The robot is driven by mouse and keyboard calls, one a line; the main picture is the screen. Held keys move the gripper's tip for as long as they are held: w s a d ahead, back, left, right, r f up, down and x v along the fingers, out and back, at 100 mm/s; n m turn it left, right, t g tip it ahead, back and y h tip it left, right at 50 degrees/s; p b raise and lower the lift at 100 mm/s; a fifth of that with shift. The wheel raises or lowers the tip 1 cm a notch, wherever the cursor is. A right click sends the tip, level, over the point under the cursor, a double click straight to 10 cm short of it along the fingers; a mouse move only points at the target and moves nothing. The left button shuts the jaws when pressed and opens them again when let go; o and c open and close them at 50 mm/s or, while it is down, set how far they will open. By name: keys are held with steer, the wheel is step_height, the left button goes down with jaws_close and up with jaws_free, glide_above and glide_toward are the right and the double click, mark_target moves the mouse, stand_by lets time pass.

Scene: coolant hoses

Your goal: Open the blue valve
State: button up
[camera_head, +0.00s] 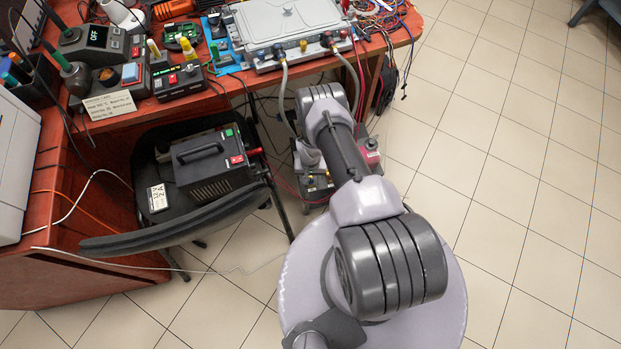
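I cannot make out a blue valve for certain. A light grey metal unit (290,27) lies on the desk, with small coloured fittings along its front edge. Two grey hoses, a left one (283,92) and a right one (352,75), run from that front edge down toward the floor. A dark unit with small yellow and red parts (318,183) stands on the floor below, partly hidden by my arm. My arm reaches up the picture from the bottom, over the floor in front of the desk. My gripper does not show; the arm hides what is beneath it.
A black office chair (135,242) stands left of my arm, with a black power box (212,163) on its seat. The red-brown desk (130,117) carries instruments, tools and a bundle of wires (385,15) at its right.

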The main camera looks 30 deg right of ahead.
mark_target(311, 181)
step_height(311, 181, up, 17)
steer(key=p, duration=0.8)
steer(key=shift+r, duration=0.2)
steer(key=shift+r, duration=0.1)
